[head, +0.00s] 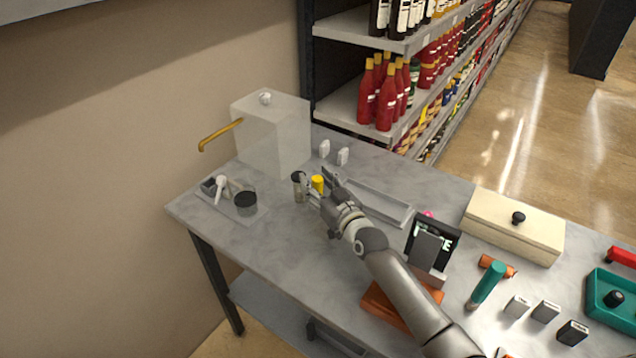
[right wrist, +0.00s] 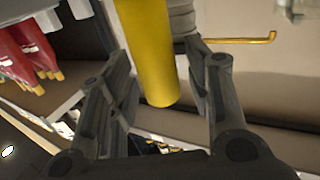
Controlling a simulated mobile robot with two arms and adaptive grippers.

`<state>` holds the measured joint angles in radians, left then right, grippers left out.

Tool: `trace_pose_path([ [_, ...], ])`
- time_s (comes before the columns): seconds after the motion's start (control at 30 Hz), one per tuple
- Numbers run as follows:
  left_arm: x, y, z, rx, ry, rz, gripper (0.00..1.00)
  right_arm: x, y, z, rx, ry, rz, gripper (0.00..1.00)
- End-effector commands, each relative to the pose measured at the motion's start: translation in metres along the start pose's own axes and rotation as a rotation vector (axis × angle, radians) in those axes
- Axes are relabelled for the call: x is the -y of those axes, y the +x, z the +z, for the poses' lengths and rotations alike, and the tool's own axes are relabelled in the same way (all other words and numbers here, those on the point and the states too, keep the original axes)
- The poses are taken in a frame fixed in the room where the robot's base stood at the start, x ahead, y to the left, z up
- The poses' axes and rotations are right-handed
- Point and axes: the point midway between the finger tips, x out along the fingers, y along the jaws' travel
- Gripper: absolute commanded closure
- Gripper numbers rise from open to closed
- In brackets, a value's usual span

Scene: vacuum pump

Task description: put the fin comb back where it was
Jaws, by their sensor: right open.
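I cannot make out for certain which object is the fin comb. My right gripper (head: 322,187) is over the table's back part, beside a small yellow cylinder (head: 317,182). In the right wrist view the yellow cylinder (right wrist: 148,55) stands out large between the two spread fingers of my right gripper (right wrist: 160,85). The fingers are open, and I cannot tell whether either one touches it. A dark-topped clear cup (head: 298,180) stands just left of the gripper. A long shallow grey tray (head: 385,207) lies right of the gripper, partly behind my arm. My left gripper is out of view.
A pale box with a brass pipe (head: 270,130) stands at the table's back left. A clear tray (head: 255,214) with small parts is in front of it. Right are a black display (head: 433,240), a cream lidded box (head: 515,225), a teal-handled tool (head: 487,285) and a green tray (head: 607,318).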

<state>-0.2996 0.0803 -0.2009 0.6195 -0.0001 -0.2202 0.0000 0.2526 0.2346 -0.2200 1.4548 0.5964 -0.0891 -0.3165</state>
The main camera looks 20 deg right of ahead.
Motion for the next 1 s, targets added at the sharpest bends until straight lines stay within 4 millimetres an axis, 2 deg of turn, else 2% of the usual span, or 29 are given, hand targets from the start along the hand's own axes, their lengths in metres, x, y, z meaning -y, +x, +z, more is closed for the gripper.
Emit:
trace_pose_path([
  [0.13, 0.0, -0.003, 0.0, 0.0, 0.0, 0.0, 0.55, 0.0, -0.001, -0.003, 0.001, 0.0, 0.0, 0.54],
  [0.23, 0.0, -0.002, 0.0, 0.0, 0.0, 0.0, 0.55, 0.0, -0.011, -0.001, 0.002, 0.001, -0.001, 0.54],
  [0.7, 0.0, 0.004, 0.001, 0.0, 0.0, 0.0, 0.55, 0.0, -0.092, -0.001, 0.001, -0.002, 0.0, 0.54],
  [0.83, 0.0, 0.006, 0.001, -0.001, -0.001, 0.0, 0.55, 0.0, -0.108, -0.001, 0.001, 0.0, 0.0, 0.54],
  [1.0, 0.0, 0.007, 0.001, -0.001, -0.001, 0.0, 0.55, 0.0, -0.118, -0.002, 0.0, 0.0, 0.0, 0.54],
])
